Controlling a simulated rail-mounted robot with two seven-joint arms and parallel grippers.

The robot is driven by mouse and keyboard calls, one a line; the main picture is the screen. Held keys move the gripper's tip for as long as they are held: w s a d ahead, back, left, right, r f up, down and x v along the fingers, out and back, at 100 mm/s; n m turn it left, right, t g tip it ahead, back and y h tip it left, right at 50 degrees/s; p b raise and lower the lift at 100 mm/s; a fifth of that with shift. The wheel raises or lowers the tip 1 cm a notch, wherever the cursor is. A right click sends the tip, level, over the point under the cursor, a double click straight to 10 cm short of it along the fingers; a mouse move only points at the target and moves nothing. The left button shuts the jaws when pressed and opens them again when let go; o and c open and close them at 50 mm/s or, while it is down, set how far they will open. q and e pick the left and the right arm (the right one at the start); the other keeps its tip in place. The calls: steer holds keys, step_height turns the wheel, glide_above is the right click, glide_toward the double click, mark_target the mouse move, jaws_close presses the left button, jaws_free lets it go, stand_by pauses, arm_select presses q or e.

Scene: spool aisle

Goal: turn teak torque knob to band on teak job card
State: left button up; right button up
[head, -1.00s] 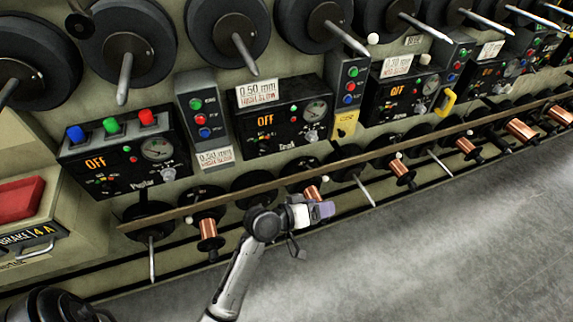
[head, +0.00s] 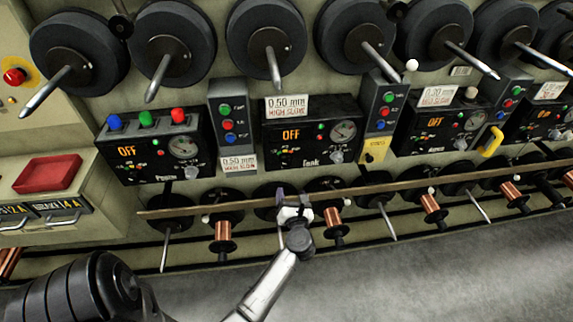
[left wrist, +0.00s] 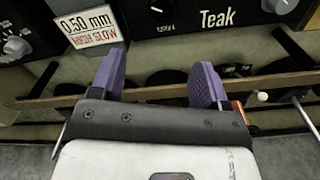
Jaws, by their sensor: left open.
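The black Teak panel (head: 312,132) hangs in the middle of the head view, its display reading OFF. Its grey torque knob (head: 336,156) is at the panel's lower right, under a round gauge. The knob (left wrist: 280,5) is partly cut off at the top of the left wrist view. A white card (head: 287,107) on the panel's top edge reads 0.50 mm, HIGH SLOW. My left gripper (head: 291,196) is below the panel, apart from the knob and to its lower left. Its purple fingers (left wrist: 162,78) are open with nothing between them. My right gripper is not in view.
A long wooden rail (head: 400,190) runs below the panels, near my left fingers. Copper spools (head: 222,238) and spindles stick out below it. A similar card (head: 239,163) hangs left of the Teak panel. A yellow tag (head: 375,151) is to its right.

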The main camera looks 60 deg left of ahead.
mark_target(286, 165)
arm_select(q)
steer(key=b+x, duration=0.1)
steer(key=x, duration=1.1)
steer(key=shift+w+b, duration=0.15)
steer(key=shift+b, duration=0.15)
steer(key=shift+x, duration=0.85)
steer(key=shift+r, duration=0.1)
